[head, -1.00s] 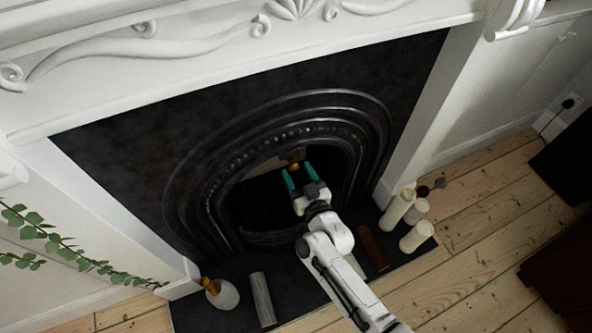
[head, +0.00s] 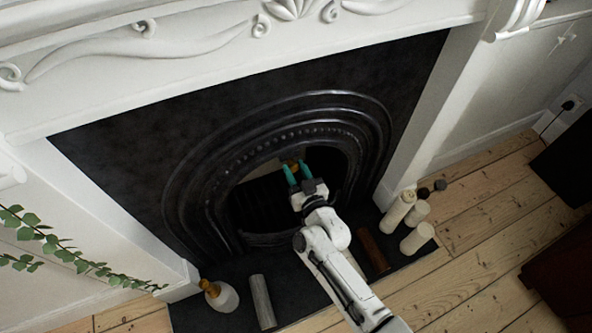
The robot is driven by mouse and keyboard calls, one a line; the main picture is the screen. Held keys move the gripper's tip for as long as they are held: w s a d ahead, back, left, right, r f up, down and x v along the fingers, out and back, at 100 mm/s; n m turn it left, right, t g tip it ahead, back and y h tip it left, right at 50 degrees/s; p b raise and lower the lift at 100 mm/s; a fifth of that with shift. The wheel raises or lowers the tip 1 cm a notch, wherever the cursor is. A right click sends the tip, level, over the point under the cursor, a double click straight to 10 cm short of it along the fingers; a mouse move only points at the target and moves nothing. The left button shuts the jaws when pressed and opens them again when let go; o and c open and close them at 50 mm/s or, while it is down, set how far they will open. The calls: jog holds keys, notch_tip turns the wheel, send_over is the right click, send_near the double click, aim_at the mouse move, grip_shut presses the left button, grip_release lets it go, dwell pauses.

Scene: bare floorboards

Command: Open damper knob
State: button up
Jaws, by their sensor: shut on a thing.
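The damper knob (head: 294,163) is a small brass-coloured piece at the upper part of the black fireplace opening. My gripper (head: 297,171) reaches into the opening from the front, with its teal fingers on either side of the knob. The fingers are close together and shut on the knob, which they partly hide. The black arched fireplace surround (head: 190,180) frames the opening. The inside of the firebox is dark.
On the dark hearth are a grey log (head: 262,301), a brown log (head: 374,250), a white bottle with a brown top (head: 221,295), and several cream candles (head: 397,209) at right. Leaves (head: 70,255) hang at left. Floorboards (head: 480,265) at the right front are mostly clear.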

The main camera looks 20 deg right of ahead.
aim_at(295, 169)
grip_shut()
jog(key=shift+s, duration=0.1)
jog(key=s+p, duration=0.1)
jog(key=s, duration=0.3)
jog(key=shift+s+p, duration=0.2)
jog(key=shift+p, duration=0.15)
jog(key=o, duration=0.9)
grip_release()
jog(key=shift+w, duration=0.1)
jog(key=s, duration=1.1)
jog(key=shift+p, duration=0.45)
jog(key=shift+w, duration=0.1)
